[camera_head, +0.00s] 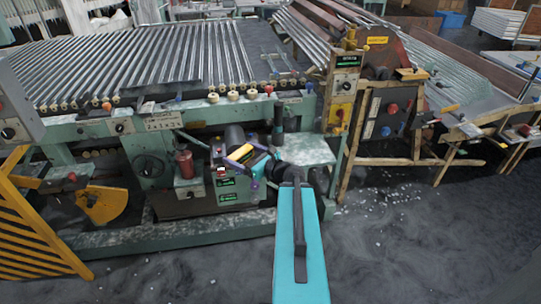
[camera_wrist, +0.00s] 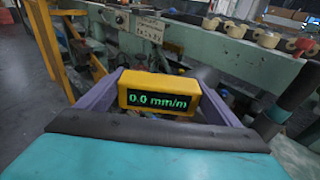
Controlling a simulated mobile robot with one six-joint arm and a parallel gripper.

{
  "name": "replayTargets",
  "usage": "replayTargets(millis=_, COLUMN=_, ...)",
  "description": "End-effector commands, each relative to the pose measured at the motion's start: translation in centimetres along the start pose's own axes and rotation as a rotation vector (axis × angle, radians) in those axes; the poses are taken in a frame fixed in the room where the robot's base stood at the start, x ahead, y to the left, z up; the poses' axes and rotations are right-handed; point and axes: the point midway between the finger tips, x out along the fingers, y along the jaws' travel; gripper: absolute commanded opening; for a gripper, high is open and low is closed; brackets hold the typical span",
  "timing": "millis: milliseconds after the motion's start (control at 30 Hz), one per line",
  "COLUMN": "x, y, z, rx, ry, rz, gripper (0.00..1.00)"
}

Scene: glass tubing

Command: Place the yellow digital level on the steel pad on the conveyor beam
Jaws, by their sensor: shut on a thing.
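The yellow digital level (camera_wrist: 158,95) is held between the purple fingers of my gripper (camera_wrist: 160,88). Its dark display faces the wrist camera and reads 0.0 mm/m in green. In the head view the level (camera_head: 240,153) is a small yellow bar in front of the machine, at the end of my arm, with my gripper (camera_head: 243,158) shut around it. The green conveyor beam (camera_head: 200,115) runs across behind and above it; the beam also shows in the wrist view (camera_wrist: 190,45). I cannot make out the steel pad for certain in either view.
Rollers (camera_head: 150,60) fill the conveyor bed behind the beam. Round knobs (camera_head: 233,95) line its front edge. A red cylinder (camera_head: 184,164) stands left of my gripper. A yellow guard (camera_head: 35,225) is at far left. A wooden-framed stand (camera_head: 385,120) is at right. The foreground floor is open.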

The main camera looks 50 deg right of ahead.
Motion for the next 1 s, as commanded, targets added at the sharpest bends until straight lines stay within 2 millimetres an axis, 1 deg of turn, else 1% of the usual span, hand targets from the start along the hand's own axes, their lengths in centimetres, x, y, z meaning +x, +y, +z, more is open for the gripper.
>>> replayTargets(millis=33, x=1.1, y=1.9, z=0.7, rx=-0.008, ry=-0.002, rz=0.046, gripper=0.54)
replayTargets(millis=167, x=3.3, y=6.3, z=1.9, rx=-0.024, ry=-0.002, rz=0.156, gripper=0.54)
replayTargets(millis=200, x=3.9, y=7.7, z=2.3, rx=-0.03, ry=-0.002, rz=0.189, gripper=0.54)
replayTargets(millis=367, x=5.8, y=13.5, z=3.5, rx=-0.049, ry=-0.002, rz=0.324, gripper=0.54)
replayTargets(millis=400, x=6.2, y=14.9, z=3.8, rx=-0.054, ry=-0.002, rz=0.358, gripper=0.54)
replayTargets(millis=467, x=6.8, y=17.1, z=4.2, rx=-0.063, ry=-0.002, rz=0.408, gripper=0.54)
replayTargets(millis=500, x=7.1, y=18.6, z=4.5, rx=-0.068, ry=-0.002, rz=0.443, gripper=0.54)
replayTargets(millis=633, x=7.8, y=23.3, z=5.3, rx=-0.083, ry=-0.002, rz=0.552, gripper=0.54)
replayTargets(millis=800, x=8.1, y=29.4, z=6.1, rx=-0.105, ry=-0.001, rz=0.692, gripper=0.54)
replayTargets(millis=900, x=8.0, y=32.6, z=6.5, rx=-0.116, ry=-0.002, rz=0.767, gripper=0.54)
replayTargets(millis=1000, x=7.8, y=35.1, z=6.7, rx=-0.125, ry=-0.002, rz=0.824, gripper=0.54)
